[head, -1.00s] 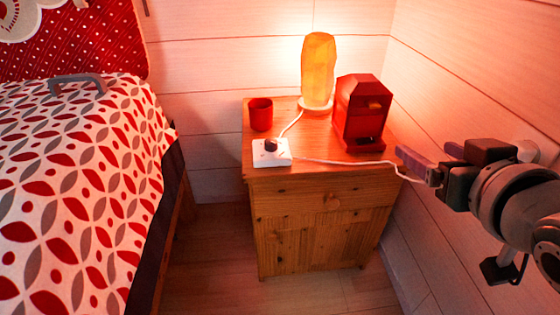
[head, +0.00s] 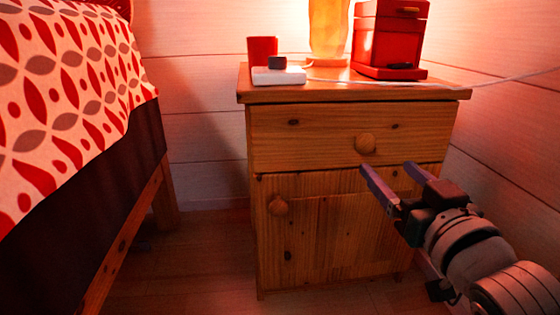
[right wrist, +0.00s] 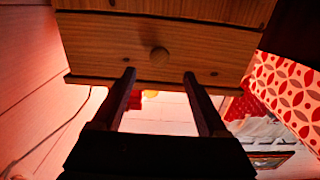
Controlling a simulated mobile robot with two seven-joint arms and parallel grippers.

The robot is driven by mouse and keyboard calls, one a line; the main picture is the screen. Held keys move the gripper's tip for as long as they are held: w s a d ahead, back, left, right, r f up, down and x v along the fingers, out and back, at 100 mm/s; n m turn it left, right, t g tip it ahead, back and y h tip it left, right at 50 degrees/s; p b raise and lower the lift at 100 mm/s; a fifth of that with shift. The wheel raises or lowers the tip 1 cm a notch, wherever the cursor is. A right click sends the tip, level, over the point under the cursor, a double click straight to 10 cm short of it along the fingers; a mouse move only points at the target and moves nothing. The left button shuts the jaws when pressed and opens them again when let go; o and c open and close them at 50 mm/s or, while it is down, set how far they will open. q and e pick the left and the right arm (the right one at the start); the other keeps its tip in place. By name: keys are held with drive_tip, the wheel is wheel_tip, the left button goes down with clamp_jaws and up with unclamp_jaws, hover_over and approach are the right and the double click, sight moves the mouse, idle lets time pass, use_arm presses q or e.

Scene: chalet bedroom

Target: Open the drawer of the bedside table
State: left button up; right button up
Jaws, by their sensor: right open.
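The wooden bedside table (head: 335,235) stands against the wall. Its drawer (head: 285,143) is shut and has a round wooden knob (head: 366,143). My right gripper (head: 388,167) is open and empty, in front of the table with its fingertips a little below the knob in the head view. In the right wrist view the knob (right wrist: 159,56) shows ahead, between the lines of the two fingers (right wrist: 160,78) and apart from them. A cupboard door with its own knob (head: 278,206) is below the drawer. My left gripper is not in view.
A white cable (head: 500,80) runs off to the right. The bed (head: 80,165) is at left, with free floor between.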

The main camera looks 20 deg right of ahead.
sight(368, 147)
drive_tip(key=b+x, duration=0.5)
drive_tip(key=x, duration=0.4)
drive_tip(key=shift+f, duration=0.1)
drive_tip(key=shift+w+d+b, duration=0.1)
drive_tip(key=shift+w+b, duration=0.25)
drive_tip(key=shift+b, duration=0.05)
drive_tip(key=shift+c, duration=0.2)
clamp_jaws()
idle(0.7)
